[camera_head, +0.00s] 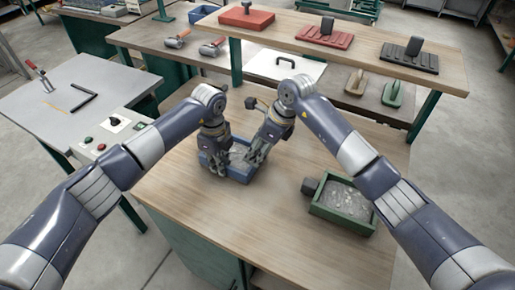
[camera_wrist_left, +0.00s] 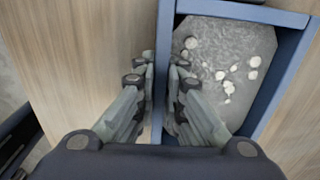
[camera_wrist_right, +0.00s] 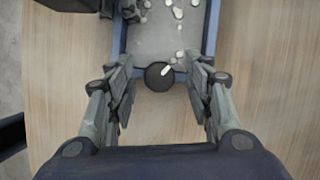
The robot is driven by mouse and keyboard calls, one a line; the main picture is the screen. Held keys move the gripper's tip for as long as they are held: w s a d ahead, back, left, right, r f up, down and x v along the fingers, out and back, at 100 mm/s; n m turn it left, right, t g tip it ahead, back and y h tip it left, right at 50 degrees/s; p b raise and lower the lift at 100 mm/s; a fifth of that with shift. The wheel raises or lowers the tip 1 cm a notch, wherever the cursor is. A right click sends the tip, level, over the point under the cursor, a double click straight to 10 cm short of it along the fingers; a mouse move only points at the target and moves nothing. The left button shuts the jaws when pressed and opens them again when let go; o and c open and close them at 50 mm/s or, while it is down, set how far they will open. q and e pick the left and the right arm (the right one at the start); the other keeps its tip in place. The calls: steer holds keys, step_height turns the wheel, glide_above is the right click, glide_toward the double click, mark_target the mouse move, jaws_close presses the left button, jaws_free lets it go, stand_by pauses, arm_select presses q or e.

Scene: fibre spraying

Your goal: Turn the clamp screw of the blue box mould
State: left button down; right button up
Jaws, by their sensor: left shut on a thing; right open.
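The blue box mould (camera_head: 243,177) stands on the wooden table and holds grey material with pale lumps, which show in the left wrist view (camera_wrist_left: 228,60). My left gripper (camera_head: 218,168) is shut on the mould's side wall (camera_wrist_left: 161,75), one finger on each side of it. The clamp screw's round black knob (camera_wrist_right: 159,76), with a white mark, sticks out from the mould's end wall in the right wrist view. My right gripper (camera_wrist_right: 160,88) is open, with its fingers on either side of the knob and gaps between. In the head view my right gripper (camera_head: 257,152) hides the knob.
A green box mould (camera_head: 342,222) with grey filling and a black knob stands to the right on the same table (camera_head: 290,190). A raised shelf (camera_head: 375,52) with red and black tools runs behind. The table's front is clear.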

steer(key=c, duration=1)
steer(key=shift+c, duration=0.2)
steer(key=shift+m, duration=0.3)
steer(key=m+t, duration=0.1)
steer(key=m, duration=0.1)
steer(key=m+h, duration=0.1)
steer(key=m, duration=0.1)
steer(key=shift+s+m+t, duration=0.1)
steer(key=shift+m+t, duration=0.2)
steer(key=shift+t, duration=0.1)
steer(key=m+h, duration=0.1)
steer(key=m, duration=0.1)
steer(key=m+t+h, duration=0.1)
steer(key=m, duration=0.2)
steer(key=shift+a+m, duration=0.15)
steer(key=shift+m, duration=0.15)
steer(key=o, duration=1)
